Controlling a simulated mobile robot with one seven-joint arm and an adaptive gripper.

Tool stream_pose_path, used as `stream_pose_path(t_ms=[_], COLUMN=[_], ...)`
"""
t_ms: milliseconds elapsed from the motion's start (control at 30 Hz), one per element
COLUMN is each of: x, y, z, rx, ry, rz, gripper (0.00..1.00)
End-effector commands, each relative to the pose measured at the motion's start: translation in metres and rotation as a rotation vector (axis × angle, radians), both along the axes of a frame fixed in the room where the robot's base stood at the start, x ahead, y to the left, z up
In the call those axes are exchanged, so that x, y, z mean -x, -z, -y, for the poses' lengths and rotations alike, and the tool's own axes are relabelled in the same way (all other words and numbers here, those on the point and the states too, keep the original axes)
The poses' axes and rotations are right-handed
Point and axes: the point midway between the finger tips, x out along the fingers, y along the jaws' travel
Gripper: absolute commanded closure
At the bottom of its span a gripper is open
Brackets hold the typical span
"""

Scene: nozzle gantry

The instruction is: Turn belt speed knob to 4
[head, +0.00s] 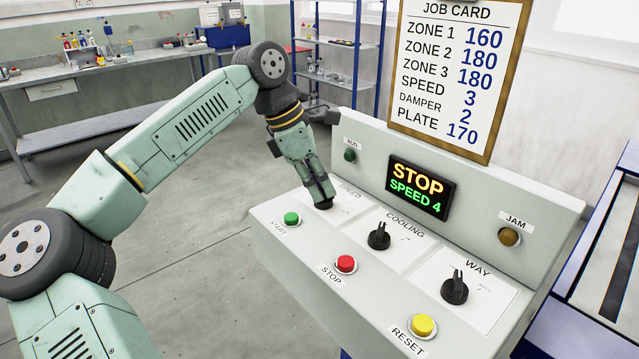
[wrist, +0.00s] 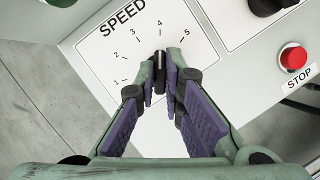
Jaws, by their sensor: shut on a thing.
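The speed knob (wrist: 160,60) is black and sits on the white SPEED plate (wrist: 104,58), which is marked 1 to 5. My gripper (wrist: 164,78) is shut on the knob, one finger on each side. The visible end of the knob points towards the 4 mark. In the head view my gripper (head: 319,192) reaches down onto the SPEED plate and hides most of the knob. The display (head: 420,190) reads STOP in orange and SPEED 4 in green.
The cooling knob (head: 379,236) and way knob (head: 455,287) stand to the right. Green start (head: 291,218), red stop (head: 346,264) and yellow reset (head: 423,326) buttons line the panel front. The job card (head: 455,75) above the panel lists speed 3.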

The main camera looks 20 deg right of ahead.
Motion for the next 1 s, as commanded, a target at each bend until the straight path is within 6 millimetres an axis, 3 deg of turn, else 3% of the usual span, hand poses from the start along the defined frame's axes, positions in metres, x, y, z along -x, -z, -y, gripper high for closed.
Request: stream_pose_path(t_ms=[333,833,1000], x=[0.002,0.000,-0.002], y=[0.004,-0.001,-0.019], z=[0.000,-0.001,-0.008], rx=[-0.006,-0.003,-0.002], ry=[0.004,0.000,-0.001], rz=[-0.007,-0.002,0.000], gripper=[0.71,0.71,0.71])
